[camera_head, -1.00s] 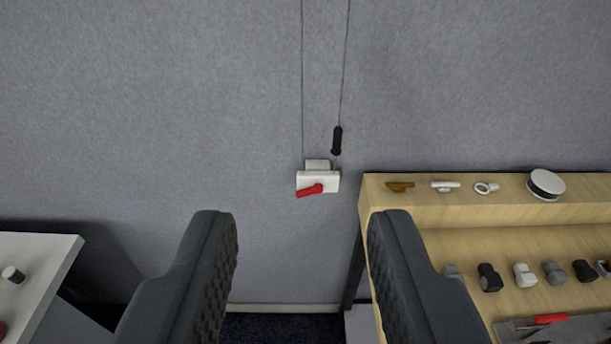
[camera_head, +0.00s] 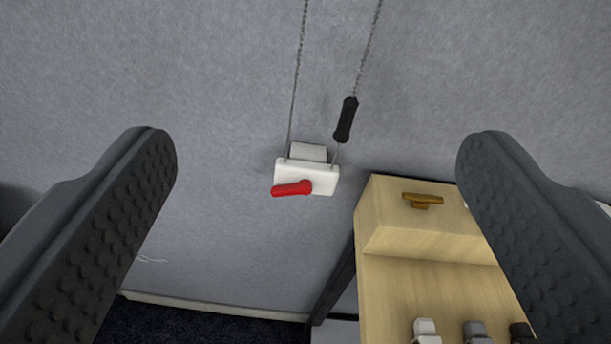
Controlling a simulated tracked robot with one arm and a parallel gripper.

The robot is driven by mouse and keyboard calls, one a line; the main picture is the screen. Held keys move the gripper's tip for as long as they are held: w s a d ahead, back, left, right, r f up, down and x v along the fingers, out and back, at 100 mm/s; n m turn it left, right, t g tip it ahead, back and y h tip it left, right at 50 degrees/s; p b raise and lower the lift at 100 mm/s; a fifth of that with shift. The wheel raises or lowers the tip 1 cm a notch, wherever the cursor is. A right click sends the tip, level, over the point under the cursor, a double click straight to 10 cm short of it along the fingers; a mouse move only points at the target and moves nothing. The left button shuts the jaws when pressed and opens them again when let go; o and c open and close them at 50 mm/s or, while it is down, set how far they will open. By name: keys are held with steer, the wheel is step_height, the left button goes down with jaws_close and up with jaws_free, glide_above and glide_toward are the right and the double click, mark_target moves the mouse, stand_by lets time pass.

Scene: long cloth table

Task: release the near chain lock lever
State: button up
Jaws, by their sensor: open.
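The red lock lever (camera_head: 291,188) sits on the front of a small white lock housing (camera_head: 322,180) on the grey wall. The lever lies nearly level, its free end pointing left. A thin chain (camera_head: 297,80) runs up from the housing, and a second strand on the right carries a black grip (camera_head: 346,120). My gripper (camera_head: 315,140) is wide open and empty. Its two dark ribbed fingers show left and right of the lock in the picture. The lock appears beyond the fingers, and neither finger touches it.
A wooden stepped bench (camera_head: 425,244) stands at the lower right, partly behind my right finger. A brown handle-like piece (camera_head: 422,199) lies on its upper step, and several small knobs stand lower down. The wall around the lock is clear on the left.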

steer(key=w+f+n, duration=0.1)
steer(key=w+f, duration=0.3)
steer(key=f, duration=0.3)
steer(key=w+f, duration=0.3)
steer(key=f, duration=0.5)
steer(key=n+t+b, duration=0.1)
steer(key=n+t, duration=0.1)
glide_toward(289, 193)
steer(key=shift+w+r+b, duration=0.1)
steer(key=shift+w+b, duration=1.25)
steer(key=shift+w, duration=2.8)
